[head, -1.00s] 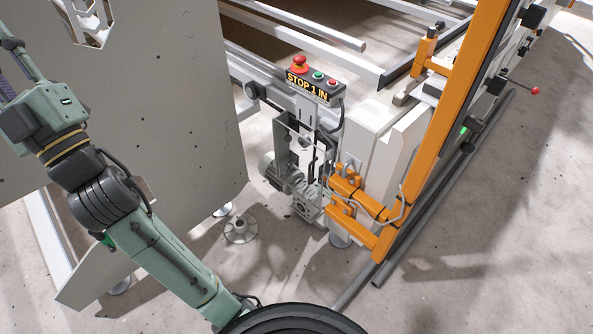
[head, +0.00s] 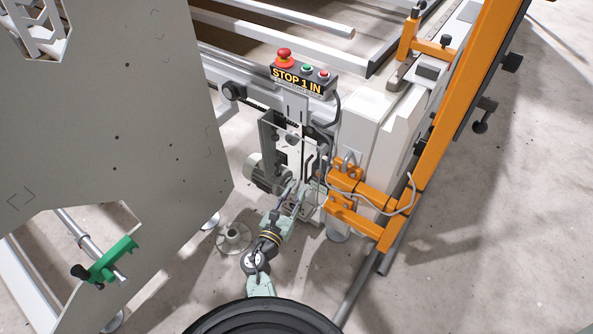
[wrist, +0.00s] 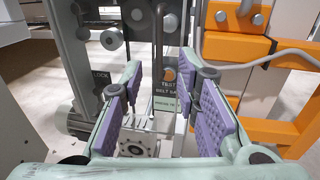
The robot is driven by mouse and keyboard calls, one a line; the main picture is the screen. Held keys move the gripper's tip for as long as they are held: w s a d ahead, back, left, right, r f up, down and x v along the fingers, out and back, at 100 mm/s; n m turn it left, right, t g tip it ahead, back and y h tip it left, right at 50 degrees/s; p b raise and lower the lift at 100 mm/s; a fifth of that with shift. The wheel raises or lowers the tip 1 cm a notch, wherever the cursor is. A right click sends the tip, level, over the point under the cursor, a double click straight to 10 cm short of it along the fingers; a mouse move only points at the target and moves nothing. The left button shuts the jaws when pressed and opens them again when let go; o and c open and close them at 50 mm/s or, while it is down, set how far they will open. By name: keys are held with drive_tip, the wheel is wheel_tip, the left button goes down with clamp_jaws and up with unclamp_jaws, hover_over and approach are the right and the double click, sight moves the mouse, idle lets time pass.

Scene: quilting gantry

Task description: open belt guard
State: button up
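The belt drive unit stands under the STOP 1 IN box, with a clear guard panel (head: 308,160) over its front.
The STOP 1 IN button box (head: 300,79) is above the unit. An orange frame (head: 360,190) with a loose grey cable stands close on the right. A large grey side panel (head: 110,130) with a green clamp (head: 110,260) below is at the left. Right-hand floor is clear.

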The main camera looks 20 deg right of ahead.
sight(306, 173)
drive_tip(key=x, duration=1)
drive_tip(key=shift+w+d+r, duration=0.1)
drive_tip(key=shift+w+d, duration=0.05)
drive_tip(key=shift+w, duration=0.05)
drive_tip(key=shift+c, duration=0.6)
clamp_jaws()
